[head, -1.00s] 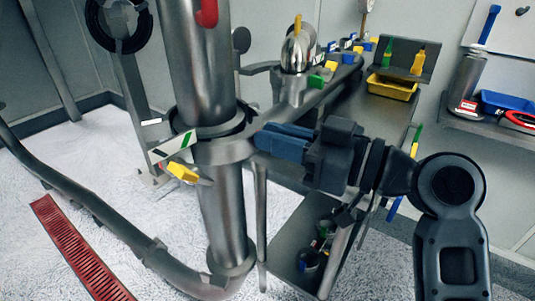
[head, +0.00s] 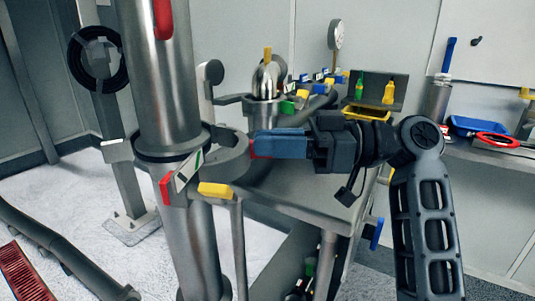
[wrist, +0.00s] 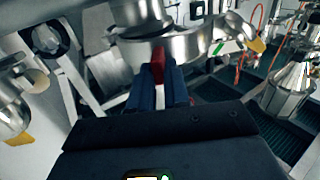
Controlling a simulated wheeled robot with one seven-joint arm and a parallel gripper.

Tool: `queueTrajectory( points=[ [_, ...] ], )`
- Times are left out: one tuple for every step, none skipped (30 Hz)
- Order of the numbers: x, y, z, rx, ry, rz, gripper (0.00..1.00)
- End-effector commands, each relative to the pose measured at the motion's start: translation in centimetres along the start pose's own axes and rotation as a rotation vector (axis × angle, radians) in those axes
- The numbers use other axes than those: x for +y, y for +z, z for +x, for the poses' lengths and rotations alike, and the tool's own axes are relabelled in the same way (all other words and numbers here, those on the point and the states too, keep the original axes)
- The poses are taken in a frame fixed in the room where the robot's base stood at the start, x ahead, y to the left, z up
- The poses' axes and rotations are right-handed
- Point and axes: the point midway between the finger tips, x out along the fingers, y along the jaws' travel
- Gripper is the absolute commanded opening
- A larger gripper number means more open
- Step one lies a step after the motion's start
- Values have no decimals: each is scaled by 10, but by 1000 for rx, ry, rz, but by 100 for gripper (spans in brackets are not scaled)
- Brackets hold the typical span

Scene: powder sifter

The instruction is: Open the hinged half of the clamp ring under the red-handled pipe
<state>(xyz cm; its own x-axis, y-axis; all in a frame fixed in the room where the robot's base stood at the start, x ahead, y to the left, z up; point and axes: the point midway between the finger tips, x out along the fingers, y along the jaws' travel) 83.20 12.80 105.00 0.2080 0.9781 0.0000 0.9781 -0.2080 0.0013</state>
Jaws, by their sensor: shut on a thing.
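The steel pipe (head: 158,75) with a red handle (head: 163,18) stands upright at left in the head view. Under it is the clamp ring, with a red tab and a white-green label (head: 187,170) at its front. A curved grey half of the ring (head: 230,158) stands out to the right of the pipe, seemingly swung partly away. A yellow tab (head: 216,190) is beside the label. My gripper (head: 256,144), with blue fingers, comes in from the right at ring height. In the wrist view its fingers (wrist: 158,88) are shut on a red tab (wrist: 158,65) by the ring.
A grey table (head: 300,178) lies below my arm, with a dome-topped vessel (head: 267,82) behind. A yellow bin (head: 367,114) with bottles above it is farther back. A shelf with a blue tray (head: 480,125) is at right.

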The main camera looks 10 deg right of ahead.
Motion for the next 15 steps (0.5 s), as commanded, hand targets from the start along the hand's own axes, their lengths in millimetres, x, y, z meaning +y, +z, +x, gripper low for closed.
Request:
queueTrajectory(
  points=[
    [5,2,-4,0,11,0,0],
    [7,2,-5,0,12,1,0],
    [9,2,-6,0,14,1,0],
    [11,2,-7,0,15,1,0],
    [13,2,-8,0,15,2,0],
    [15,2,-9,0,17,2,0],
    [17,2,-10,0,17,2,0],
    [19,2,-10,0,18,2,0],
    [21,2,-12,0,19,2,0],
    [22,2,-12,0,19,2,0],
    [24,2,-13,0,19,2,0],
    [26,2,-13,0,18,3,0],
    [28,2,-14,0,18,3,0],
    [30,2,-14,0,18,3,0],
    [32,2,-14,0,18,3,0]
  ],
)
